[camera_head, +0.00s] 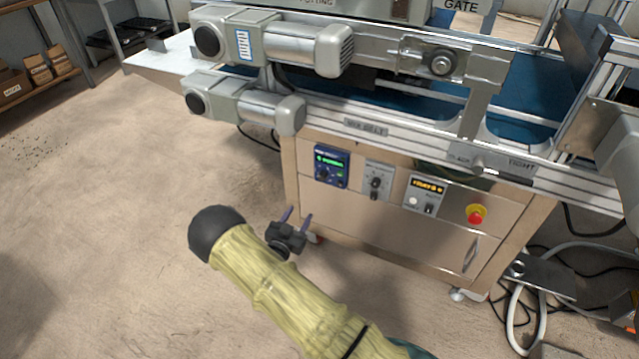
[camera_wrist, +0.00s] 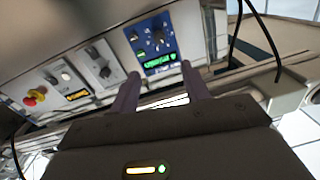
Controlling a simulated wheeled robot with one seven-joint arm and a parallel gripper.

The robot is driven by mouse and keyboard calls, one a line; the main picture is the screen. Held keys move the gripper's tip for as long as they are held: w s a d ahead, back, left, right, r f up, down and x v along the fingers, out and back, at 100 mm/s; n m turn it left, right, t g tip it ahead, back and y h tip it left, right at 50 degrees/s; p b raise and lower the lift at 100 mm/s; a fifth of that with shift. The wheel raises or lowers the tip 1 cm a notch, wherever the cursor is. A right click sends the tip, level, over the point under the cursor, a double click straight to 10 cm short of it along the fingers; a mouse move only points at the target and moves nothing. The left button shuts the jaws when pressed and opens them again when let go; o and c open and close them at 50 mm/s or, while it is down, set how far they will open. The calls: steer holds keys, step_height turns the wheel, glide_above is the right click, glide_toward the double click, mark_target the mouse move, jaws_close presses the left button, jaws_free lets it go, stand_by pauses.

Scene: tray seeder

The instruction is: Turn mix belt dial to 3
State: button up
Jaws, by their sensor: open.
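A blue drive panel (camera_head: 332,167) with a green lit display and a small dark dial is on the beige cabinet front. It also shows in the wrist view (camera_wrist: 154,42), upside down, with its dial (camera_wrist: 158,38). A grey panel beside it carries a dark dial (camera_head: 375,182), also in the wrist view (camera_wrist: 104,71). A label on the rail above (camera_head: 366,127) appears to read MIX BELT. I cannot tell which dial it names or read the settings. My gripper (camera_head: 298,218) is open and empty, below and left of the panels, its fingertips apart from them.
To the right are a panel with an orange display (camera_head: 427,189) and a red emergency button (camera_head: 476,214). The conveyor rail and motors (camera_head: 272,45) overhang the cabinet (camera_head: 390,235). Cables (camera_head: 515,310) lie at lower right. The floor at left is clear.

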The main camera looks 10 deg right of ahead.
mark_target(321, 179)
steer(key=b+x, duration=0.3)
steer(key=x, duration=1.3)
steer(key=shift+w+d+b, duration=0.15)
steer(key=shift+b, duration=0.2)
steer(key=shift+c, duration=0.2)
steer(key=c, duration=1)
